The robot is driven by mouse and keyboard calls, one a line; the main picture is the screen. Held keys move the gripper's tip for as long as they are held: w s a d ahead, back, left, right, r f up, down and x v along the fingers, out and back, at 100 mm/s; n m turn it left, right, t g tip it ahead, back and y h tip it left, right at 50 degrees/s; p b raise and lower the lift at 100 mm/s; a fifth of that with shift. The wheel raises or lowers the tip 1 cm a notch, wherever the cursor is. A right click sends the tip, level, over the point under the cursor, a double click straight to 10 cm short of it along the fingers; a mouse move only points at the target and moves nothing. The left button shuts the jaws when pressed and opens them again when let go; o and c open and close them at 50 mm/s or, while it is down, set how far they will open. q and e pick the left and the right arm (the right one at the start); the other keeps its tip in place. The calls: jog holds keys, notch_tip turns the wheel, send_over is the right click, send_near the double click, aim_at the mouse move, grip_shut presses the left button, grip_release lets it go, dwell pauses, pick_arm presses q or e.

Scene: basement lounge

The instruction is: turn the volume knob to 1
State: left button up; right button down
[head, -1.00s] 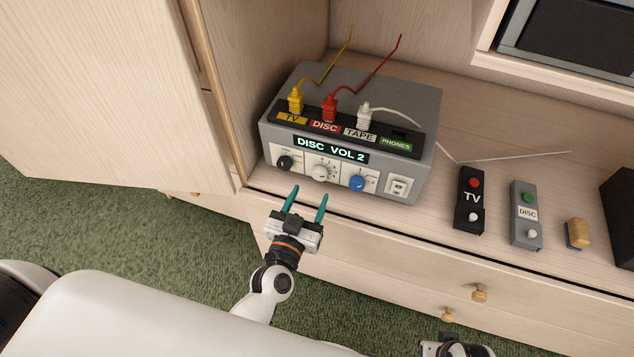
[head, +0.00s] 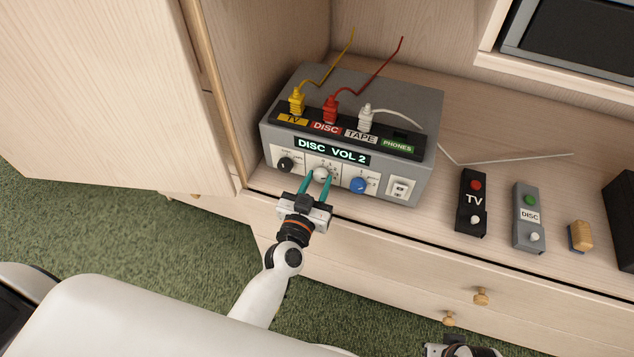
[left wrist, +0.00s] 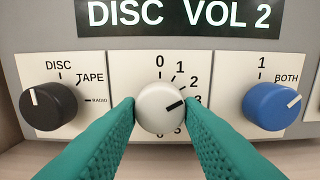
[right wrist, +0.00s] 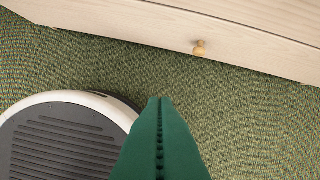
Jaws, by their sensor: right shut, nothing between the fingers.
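The white volume knob (left wrist: 160,108) is in the middle of the grey box's front panel (head: 390,160), under a display (head: 331,151) reading "DISC VOL 2". Its dark pointer line aims right and slightly up, near the 2 and 3 marks. My left gripper (head: 319,177) has its green fingers on either side of the knob, tips close against its edges; whether both touch is unclear. In the left wrist view the fingers (left wrist: 160,120) hide the lower scale partly. My right gripper (right wrist: 160,105) is shut and empty, low over the carpet.
A black source knob (left wrist: 48,106) is left of the white knob and a blue knob (left wrist: 272,105) right of it, both near my fingers. Plugs and cables top the box. A TV remote (head: 473,202) and DISC remote (head: 528,217) lie to the right. A cabinet door stands left.

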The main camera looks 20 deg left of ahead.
pick_arm(q)
jog(key=n+p, duration=0.1)
jog(key=n, duration=0.2)
jog(key=shift+n+p, duration=0.6)
jog(key=shift+n, duration=0.8)
pick_arm(e)
notch_tip(320, 180, down, 7)
jog(key=s, duration=0.1)
jog(key=shift+s, duration=0.15)
jog(key=shift+f, duration=0.15)
pick_arm(q)
jog(key=o, duration=1)
jog(key=shift+c, duration=0.2)
jog(key=shift+s, duration=0.15)
